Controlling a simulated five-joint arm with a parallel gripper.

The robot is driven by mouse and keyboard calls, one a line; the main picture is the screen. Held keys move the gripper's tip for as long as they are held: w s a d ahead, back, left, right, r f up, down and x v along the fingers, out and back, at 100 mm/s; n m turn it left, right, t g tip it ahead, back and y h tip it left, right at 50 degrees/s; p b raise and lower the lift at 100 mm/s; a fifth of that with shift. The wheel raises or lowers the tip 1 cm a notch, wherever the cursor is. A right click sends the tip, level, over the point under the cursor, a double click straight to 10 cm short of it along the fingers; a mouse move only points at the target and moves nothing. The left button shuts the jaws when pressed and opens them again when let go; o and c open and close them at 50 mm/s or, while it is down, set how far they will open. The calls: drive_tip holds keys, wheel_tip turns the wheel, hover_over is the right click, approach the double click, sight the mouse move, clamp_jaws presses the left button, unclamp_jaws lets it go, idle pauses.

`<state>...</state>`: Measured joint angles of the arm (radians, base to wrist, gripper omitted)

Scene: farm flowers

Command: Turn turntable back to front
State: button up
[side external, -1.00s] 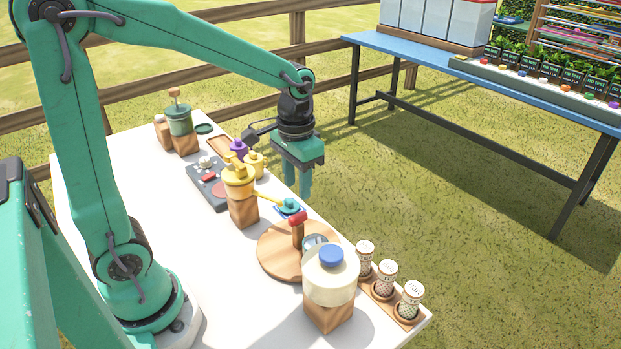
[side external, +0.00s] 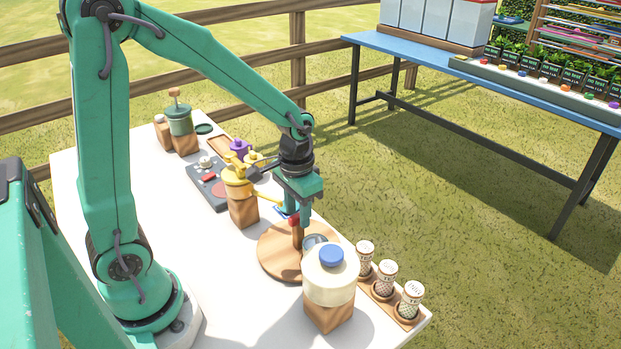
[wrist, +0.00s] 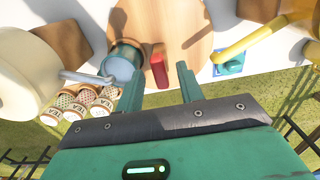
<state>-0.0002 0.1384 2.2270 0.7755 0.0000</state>
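The turntable is a round wooden disc (side external: 270,256) on the white table; its surface fills the top of the wrist view (wrist: 190,18). A wooden post with a red top (side external: 294,221) stands at it; the red top (wrist: 158,66) shows between my fingertips in the wrist view. A grey-blue cup (wrist: 122,62) sits on the disc, left of the red top. My gripper (wrist: 161,72) is open, with a gap on both sides of the red top. In the side view my gripper (side external: 304,215) is beside the post's top; contact cannot be told.
A cream dispenser with blue cap (side external: 330,275) stands near the disc, and a yellow dispenser (side external: 238,182) with a spout is on the other side. A teal-topped blue item (wrist: 229,62) lies beside the disc.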

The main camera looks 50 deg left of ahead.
clamp_jaws()
drive_tip(key=shift+n, duration=6.7)
drive_tip(key=shift+a+n, duration=0.1)
drive_tip(key=shift+n, duration=1.9)
drive_tip(key=shift+r+n, duration=0.1)
drive_tip(key=shift+n, duration=0.2)
